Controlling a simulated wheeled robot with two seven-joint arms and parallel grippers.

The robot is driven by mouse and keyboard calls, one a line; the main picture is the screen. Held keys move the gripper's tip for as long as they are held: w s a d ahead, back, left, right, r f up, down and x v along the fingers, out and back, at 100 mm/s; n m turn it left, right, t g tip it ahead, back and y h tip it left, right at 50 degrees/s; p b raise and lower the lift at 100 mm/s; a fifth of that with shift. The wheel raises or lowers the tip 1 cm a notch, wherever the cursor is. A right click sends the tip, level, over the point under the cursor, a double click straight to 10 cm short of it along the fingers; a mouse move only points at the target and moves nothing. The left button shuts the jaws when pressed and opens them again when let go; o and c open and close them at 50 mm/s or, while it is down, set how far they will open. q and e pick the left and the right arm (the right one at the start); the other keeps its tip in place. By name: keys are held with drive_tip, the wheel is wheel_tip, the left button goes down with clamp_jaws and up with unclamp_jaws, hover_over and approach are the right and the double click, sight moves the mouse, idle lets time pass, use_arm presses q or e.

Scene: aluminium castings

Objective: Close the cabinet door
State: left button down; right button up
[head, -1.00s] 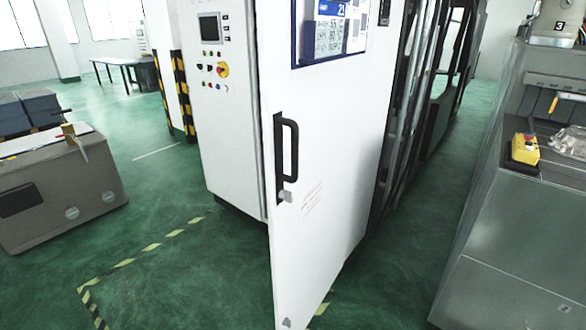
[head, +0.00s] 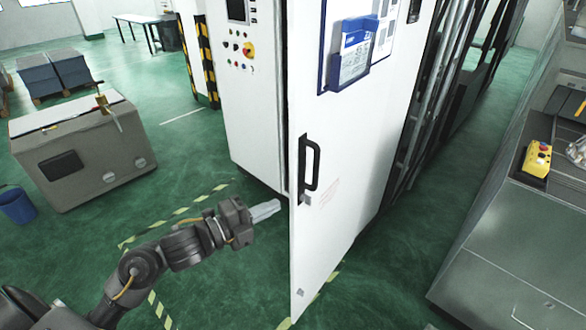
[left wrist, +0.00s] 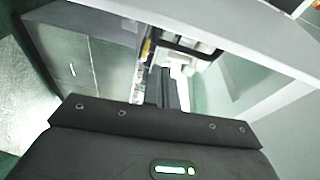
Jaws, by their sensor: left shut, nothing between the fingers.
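The white cabinet door (head: 345,215) stands open in the head view, its free edge turned towards me. A black bar handle (head: 309,165) is on its face near that edge. The white cabinet body (head: 253,125) with its control buttons is behind and to the left. My left gripper (head: 268,210) is shut and empty, just left of the door's free edge at about the handle's lower end. I cannot tell if it touches the door. In the left wrist view the gripper's dark body fills the bottom, and a pale panel crosses the upper right. My right gripper is not in view.
A grey metal bench (head: 500,245) with a yellow button box (head: 537,159) stands at the right. A grey case (head: 80,155) and a blue bin (head: 17,206) are at the left. Green floor with striped tape (head: 180,211) is clear around the door.

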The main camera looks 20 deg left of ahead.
sight(293, 182)
use_arm(q)
drive_tip(key=shift+m, duration=0.5)
drive_tip(key=w+d+p, duration=0.1)
drive_tip(key=w+p, duration=0.1)
drive_tip(key=w+d+r+p, duration=0.1)
drive_tip(key=w+p, duration=0.1)
drive_tip(key=w, duration=0.1)
drive_tip(key=w+d+r+p, duration=0.1)
drive_tip(key=w+p, duration=0.2)
drive_tip(key=shift+r, duration=0.2)
drive_tip(key=shift+w+a, duration=0.1)
drive_tip(key=shift+a, duration=0.15)
drive_tip(key=shift+f, duration=0.15)
drive_tip(key=shift+w+d, duration=0.1)
